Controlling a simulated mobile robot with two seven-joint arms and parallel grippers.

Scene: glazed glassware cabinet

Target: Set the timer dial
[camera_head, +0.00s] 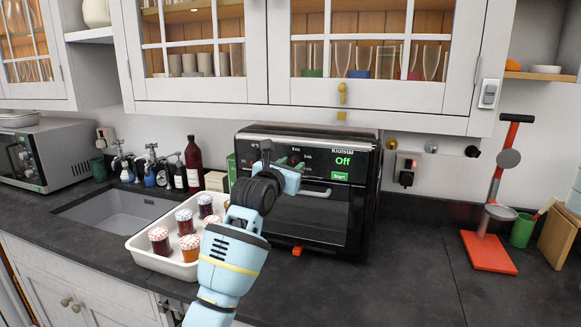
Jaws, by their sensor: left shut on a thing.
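The black countertop oven (333,222) stands against the wall with its glass door closed. Its upper front panel carries white markings and a display (343,161) reading "Off" in green, with a green "Start" button below. My left gripper (290,163) is at this panel, left of the display, shut on what appears to be the timer dial. The gripper covers the dial, so its setting cannot be read. My right gripper is not in view.
A white tray (140,250) with several jam jars stands left of the oven, beside the sink (105,213). Glazed wall cabinets (377,93) hang above. A red-based stand (489,252) is at the right.

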